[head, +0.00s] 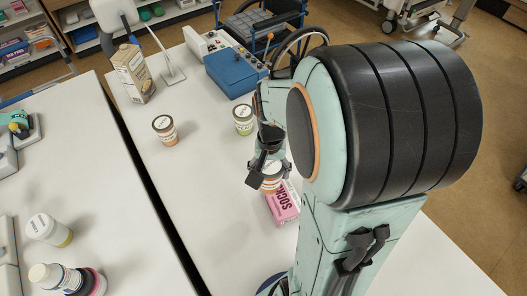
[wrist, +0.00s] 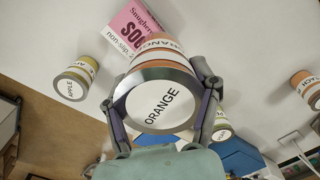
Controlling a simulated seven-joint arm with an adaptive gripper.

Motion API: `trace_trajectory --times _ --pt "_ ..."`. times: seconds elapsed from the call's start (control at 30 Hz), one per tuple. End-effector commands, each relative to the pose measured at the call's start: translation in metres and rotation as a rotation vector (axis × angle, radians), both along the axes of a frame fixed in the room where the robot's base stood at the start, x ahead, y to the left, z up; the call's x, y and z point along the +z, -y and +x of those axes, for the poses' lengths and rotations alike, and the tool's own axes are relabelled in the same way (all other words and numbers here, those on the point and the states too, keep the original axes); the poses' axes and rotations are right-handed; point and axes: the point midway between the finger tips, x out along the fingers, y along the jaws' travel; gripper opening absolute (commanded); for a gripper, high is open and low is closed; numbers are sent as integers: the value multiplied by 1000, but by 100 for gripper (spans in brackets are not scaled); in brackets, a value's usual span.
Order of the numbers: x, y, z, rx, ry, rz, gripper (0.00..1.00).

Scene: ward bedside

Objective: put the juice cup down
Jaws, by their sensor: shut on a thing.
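My gripper (head: 266,172) is shut around a juice cup (head: 272,184) with orange and white bands, just behind the pink sock box (head: 285,204) in the head view. In the wrist view the cup's round white lid (wrist: 160,104) reads ORANGE and lies between the two fingers (wrist: 162,95). The cup hides part of the pink box (wrist: 138,28) there. Whether the cup's base touches the table or box is hidden.
On the white table (head: 205,195) stand another orange-banded cup (head: 164,129), a green-banded cup (head: 243,119), a carton (head: 133,73) and a blue case (head: 235,72). The wrist view shows an APPLE cup (wrist: 73,84). The table's left front is clear, ending at a dark gap.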

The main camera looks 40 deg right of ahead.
Motion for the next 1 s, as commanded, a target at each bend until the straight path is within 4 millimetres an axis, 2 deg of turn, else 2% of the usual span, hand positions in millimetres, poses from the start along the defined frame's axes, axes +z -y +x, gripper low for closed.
trace_trajectory --times 0.03,0.1,0.23,0.4,0.7,1.0 --pt "3 13 -4 -51 3 -1 21" --pt "6 24 -10 -99 1 -1 21" --pt "-2 34 -15 -141 -4 2 21" --pt "-31 34 -16 -144 -4 2 21" --pt "-70 34 -16 -142 -3 1 21" --pt "-73 34 -15 -141 1 0 21"
